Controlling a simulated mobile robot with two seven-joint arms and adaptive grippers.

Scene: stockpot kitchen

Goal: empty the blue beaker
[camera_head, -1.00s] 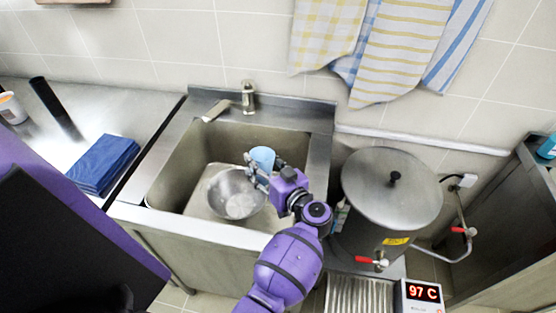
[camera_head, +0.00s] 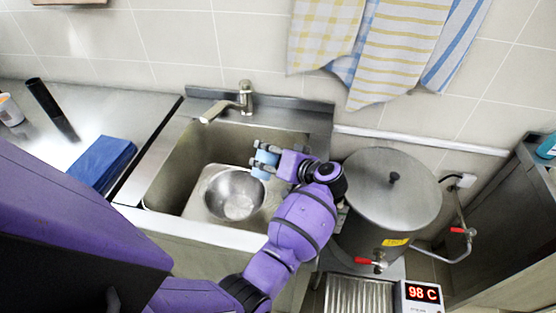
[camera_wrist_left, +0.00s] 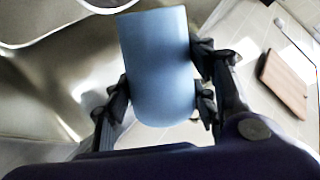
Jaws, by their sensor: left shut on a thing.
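My left gripper (camera_head: 264,160) is shut on the blue beaker (camera_head: 261,172) above the sink, at the right of the metal bowl's rim. The wrist view shows the light-blue beaker (camera_wrist_left: 160,65) between the two dark fingers. The beaker looks tilted over towards the bowl side. Its inside and any contents are hidden. The round metal bowl (camera_head: 233,196) rests in the sink, and its inside looks empty from the head. My right gripper is not in view.
The sink (camera_head: 172,178) has a faucet (camera_head: 245,97) at its back edge. A large lidded pot (camera_head: 385,195) stands to the right, close to my arm. A display (camera_head: 422,293) reads 98 C. A folded blue cloth (camera_head: 102,162) lies on the left counter.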

